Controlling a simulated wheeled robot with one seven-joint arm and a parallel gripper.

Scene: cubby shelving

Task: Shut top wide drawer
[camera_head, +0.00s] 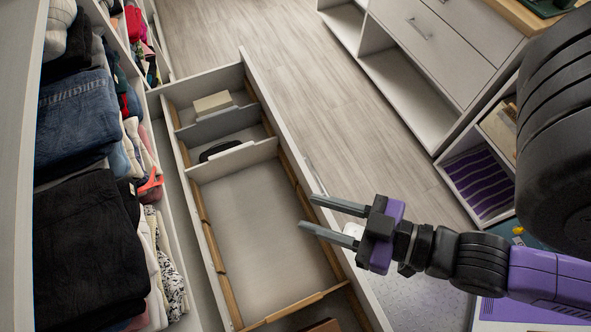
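The wide drawer (266,217) is pulled out from the shelving on the left and stands open. Its long white front panel (284,122) runs down the picture and carries a slim handle (314,176). My gripper (320,218) reaches in from the right, with two grey fingers spread apart and nothing between them. In the picture the fingers overlap the front panel just below the handle; I cannot tell whether they touch it.
The drawer holds dividers with a cream box (213,102) and a dark item (219,150). Folded clothes (85,240) fill the shelves at left. A white cabinet (431,50) stands at upper right. The wooden floor (330,95) between is clear.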

